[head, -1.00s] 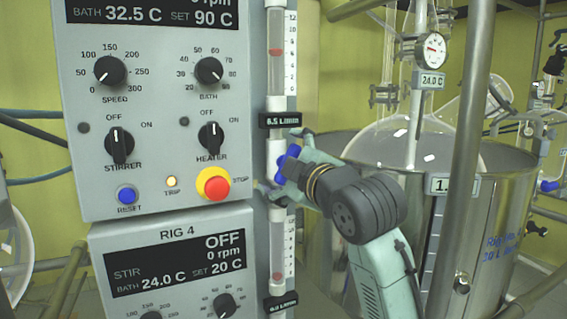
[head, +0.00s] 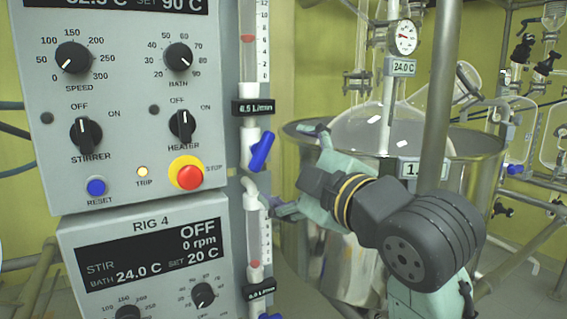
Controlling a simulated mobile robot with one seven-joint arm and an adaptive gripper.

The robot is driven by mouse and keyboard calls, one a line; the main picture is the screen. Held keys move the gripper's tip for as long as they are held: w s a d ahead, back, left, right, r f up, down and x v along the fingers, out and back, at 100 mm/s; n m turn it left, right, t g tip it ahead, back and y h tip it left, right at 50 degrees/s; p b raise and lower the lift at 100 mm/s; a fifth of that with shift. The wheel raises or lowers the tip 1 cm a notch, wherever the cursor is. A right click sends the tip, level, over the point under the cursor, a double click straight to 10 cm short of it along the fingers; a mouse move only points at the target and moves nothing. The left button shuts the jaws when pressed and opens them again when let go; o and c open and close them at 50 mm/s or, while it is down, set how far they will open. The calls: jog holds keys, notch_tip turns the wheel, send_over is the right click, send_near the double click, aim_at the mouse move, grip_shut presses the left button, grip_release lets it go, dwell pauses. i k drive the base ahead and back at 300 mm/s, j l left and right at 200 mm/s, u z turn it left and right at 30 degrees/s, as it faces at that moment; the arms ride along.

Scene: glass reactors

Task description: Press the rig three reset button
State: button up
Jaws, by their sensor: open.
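A round blue reset button (head: 96,186) sits at the lower left of the upper grey control panel (head: 50,145) in the head view, above the word RESET. The panel's rig name is out of frame; the panel below reads RIG 4. An amber trip lamp (head: 142,172) looks lit to the right of the button. My gripper (head: 290,168) is open and empty, with its fingers pointing left. It is to the right of the panel and the flowmeter tube, well apart from the reset button. Nothing covers the button.
A red and yellow stop button (head: 188,174) is right of the trip lamp, with black stirrer (head: 86,137) and heater (head: 182,126) knobs above. A flowmeter with a blue valve handle (head: 262,150) stands between panel and gripper. A steel vessel (head: 325,262) is behind my arm.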

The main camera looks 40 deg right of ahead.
aim_at(97, 188)
jog(key=k+j, duration=0.15)
jog(key=k, duration=0.35)
jog(key=k+j, duration=0.2)
jog(key=k, duration=0.25)
